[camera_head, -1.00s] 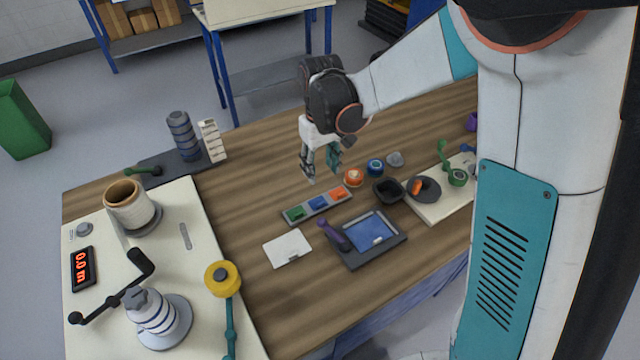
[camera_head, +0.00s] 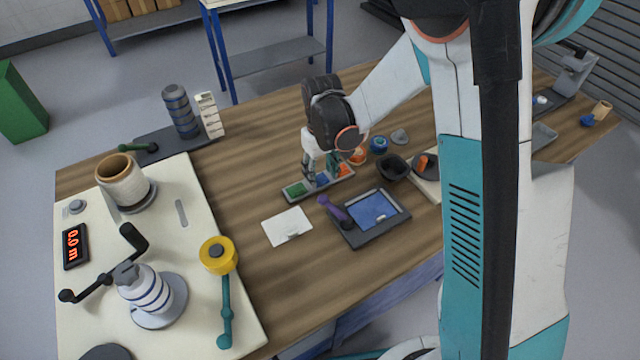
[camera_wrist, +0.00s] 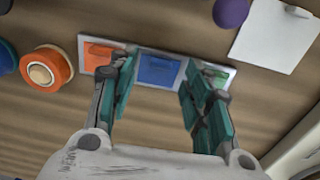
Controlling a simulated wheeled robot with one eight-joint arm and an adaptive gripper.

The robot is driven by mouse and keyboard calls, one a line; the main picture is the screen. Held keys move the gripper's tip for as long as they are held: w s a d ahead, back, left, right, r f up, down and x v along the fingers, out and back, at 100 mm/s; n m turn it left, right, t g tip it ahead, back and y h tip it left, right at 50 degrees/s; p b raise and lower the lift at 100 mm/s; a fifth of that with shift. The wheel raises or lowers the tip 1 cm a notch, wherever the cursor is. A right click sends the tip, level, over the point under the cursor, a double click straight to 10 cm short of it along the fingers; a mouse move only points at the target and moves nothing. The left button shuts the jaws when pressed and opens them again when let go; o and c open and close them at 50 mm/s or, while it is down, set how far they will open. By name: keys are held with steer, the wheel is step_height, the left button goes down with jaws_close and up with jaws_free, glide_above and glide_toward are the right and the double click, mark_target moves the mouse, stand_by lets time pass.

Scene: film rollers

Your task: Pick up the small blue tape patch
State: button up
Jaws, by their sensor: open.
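A grey strip tray (camera_head: 343,176) holds a green patch (camera_head: 297,189), a blue tape patch (camera_head: 322,180) and an orange patch (camera_head: 345,170) in a row. The blue patch (camera_wrist: 159,70) lies in the middle compartment, and in the wrist view it shows between the fingers. My gripper (camera_head: 322,172) is open and empty, with its fingers pointing down over the tray. In the wrist view my gripper (camera_wrist: 158,85) has one finger near the orange patch (camera_wrist: 99,55) and the other near the green patch (camera_wrist: 216,75). I cannot tell how far the fingertips are above the tray.
A white card (camera_head: 287,226) lies at front left. A black bowl (camera_head: 394,167) and small rolls, one orange (camera_wrist: 46,68), stand beside the strip.

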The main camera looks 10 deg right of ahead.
step_height(320, 180, down, 2)
steer(key=shift+f, duration=0.1)
steer(key=c, duration=0.8)
steer(key=shift+r, duration=0.25)
